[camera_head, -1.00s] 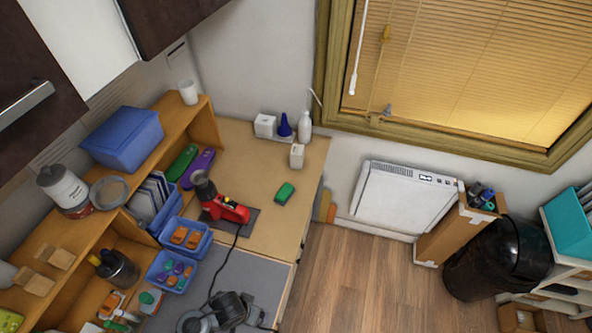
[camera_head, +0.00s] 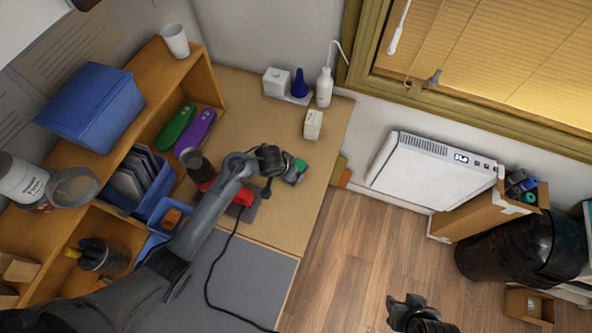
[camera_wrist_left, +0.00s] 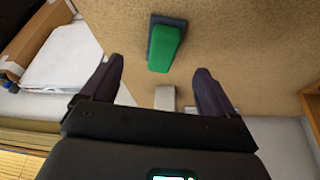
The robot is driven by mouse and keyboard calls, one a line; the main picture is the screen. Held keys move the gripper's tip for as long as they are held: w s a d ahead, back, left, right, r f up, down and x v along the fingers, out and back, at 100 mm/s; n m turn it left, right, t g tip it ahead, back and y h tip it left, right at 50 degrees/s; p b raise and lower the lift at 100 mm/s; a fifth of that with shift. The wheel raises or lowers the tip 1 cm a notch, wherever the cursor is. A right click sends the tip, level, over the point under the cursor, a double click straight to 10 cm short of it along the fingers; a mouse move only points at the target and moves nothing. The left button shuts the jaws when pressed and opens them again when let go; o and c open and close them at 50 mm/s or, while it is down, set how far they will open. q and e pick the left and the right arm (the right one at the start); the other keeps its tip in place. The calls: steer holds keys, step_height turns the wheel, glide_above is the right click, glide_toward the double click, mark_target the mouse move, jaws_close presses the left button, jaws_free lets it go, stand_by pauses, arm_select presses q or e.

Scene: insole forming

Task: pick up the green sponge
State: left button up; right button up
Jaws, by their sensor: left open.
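The green sponge (camera_head: 301,164) lies on the wooden worktop, partly hidden by my left gripper (camera_head: 291,170) in the head view.
A red tool (camera_head: 240,196) with a black cord lies left of the sponge. A small white box (camera_head: 313,124), a white bottle (camera_head: 324,88) and a blue bottle (camera_head: 299,84) stand at the back. A wooden shelf (camera_head: 208,82) lines the left side.

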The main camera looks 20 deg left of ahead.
arm_select(q)
steer(key=x, duration=0.3)
steer(key=shift+f+b, duration=0.15)
steer(key=shift+b, duration=0.15)
steer(key=shift+w+a+b+x, duration=0.1)
steer(key=shift+w+b+x, duration=0.05)
steer(key=shift+x, duration=1)
steer(key=shift+w+a+b+x, duration=0.15)
steer(key=shift+w+x, duration=0.05)
steer(key=shift+x, duration=0.9)
steer(key=shift+w+f, duration=0.2)
steer(key=shift+f, duration=0.25)
steer(key=c, duration=1.1)
